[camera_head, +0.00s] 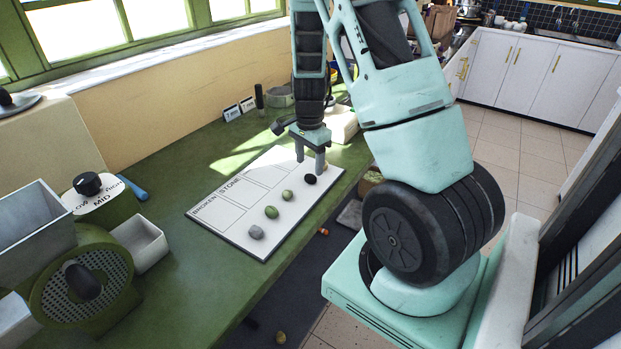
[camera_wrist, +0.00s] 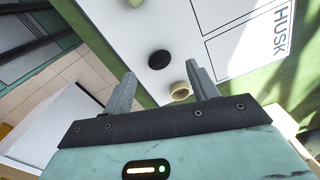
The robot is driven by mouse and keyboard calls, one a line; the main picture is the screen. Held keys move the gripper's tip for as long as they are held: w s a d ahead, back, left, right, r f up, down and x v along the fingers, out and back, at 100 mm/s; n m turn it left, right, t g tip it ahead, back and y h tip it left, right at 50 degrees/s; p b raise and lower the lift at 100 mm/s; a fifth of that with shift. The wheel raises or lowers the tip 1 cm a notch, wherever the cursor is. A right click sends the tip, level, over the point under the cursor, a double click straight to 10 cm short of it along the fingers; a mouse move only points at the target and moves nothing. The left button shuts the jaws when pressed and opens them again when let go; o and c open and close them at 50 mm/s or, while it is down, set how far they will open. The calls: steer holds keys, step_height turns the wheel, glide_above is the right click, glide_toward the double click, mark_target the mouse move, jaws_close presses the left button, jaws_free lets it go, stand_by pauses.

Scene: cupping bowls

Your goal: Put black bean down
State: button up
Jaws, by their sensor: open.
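The black bean (camera_head: 310,179) lies on the white sorting board (camera_head: 240,238), near its right end. It also shows in the wrist view as a dark oval (camera_wrist: 159,60), just beyond my fingertips. My gripper (camera_head: 310,161) is open above that end of the board, with its fingers pointing down. In the wrist view my gripper (camera_wrist: 160,75) has its fingers spread, and the black bean is not held. A tan rounded object (camera_wrist: 181,91) lies near the right finger in the wrist view; I cannot make it out in the head view.
Two green beans (camera_head: 287,195) (camera_head: 271,212) and a grey stone (camera_head: 256,232) lie in a row on the board. The green table (camera_head: 180,265) carries a grinder-like machine (camera_head: 85,283) at left and a white open box (camera_head: 142,243). A white block (camera_head: 342,125) stands behind my gripper.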

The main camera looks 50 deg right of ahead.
mark_target(311, 175)
step_height(311, 175, down, 4)
steer(key=shift+s+d+f+p, duration=0.1)
steer(key=shift+f+p, duration=0.15)
steer(key=shift+p, duration=0.1)
steer(key=c, duration=1.1)
